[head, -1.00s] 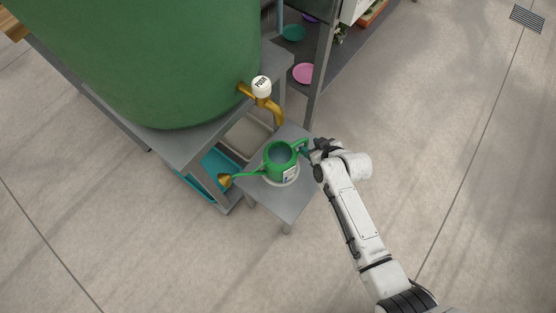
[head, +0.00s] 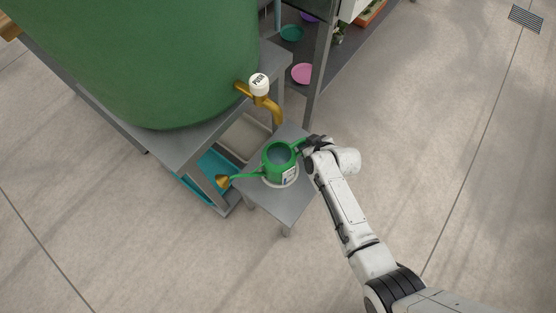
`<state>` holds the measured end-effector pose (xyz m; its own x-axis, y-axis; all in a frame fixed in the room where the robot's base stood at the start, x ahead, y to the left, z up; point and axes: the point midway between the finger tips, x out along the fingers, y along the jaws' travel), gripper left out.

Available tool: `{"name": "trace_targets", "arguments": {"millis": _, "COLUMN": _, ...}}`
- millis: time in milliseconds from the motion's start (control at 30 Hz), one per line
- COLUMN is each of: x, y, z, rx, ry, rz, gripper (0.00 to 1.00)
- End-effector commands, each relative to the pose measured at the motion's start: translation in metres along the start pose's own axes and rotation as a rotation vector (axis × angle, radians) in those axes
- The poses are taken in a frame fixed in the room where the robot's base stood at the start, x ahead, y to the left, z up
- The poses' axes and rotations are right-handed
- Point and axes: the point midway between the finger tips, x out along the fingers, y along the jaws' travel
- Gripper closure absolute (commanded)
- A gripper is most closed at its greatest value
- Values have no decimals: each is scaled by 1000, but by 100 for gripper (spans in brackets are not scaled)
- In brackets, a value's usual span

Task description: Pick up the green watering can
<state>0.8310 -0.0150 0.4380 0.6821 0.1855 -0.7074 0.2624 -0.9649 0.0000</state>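The green watering can (head: 277,168) stands upright on a round pale disc on a small grey stool (head: 285,205). Its spout with a brass rose (head: 223,181) points left, and its handle (head: 299,145) points to the upper right. My gripper (head: 307,145) is at the handle, on the can's right side. The wrist hides most of the fingers, so I cannot see whether they are closed around the handle.
A large green tank (head: 155,60) on a grey stand has a brass tap (head: 264,101) with a white push knob just above the can. A beige tray (head: 243,137) and a teal crate (head: 197,184) sit under the stand. Open floor lies to the right.

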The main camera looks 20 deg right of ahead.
Motion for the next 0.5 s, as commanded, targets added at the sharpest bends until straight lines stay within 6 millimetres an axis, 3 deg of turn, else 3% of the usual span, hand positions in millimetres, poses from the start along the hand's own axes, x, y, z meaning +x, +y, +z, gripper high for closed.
{"name": "trace_targets", "arguments": {"millis": 133, "x": 0, "y": 0, "z": 0, "rx": 1, "ry": 0, "rz": 1, "gripper": 99}}
{"name": "trace_targets", "arguments": {"millis": 500, "x": 0, "y": 1, "z": 0, "rx": 1, "ry": 0, "rz": 1, "gripper": 100}}
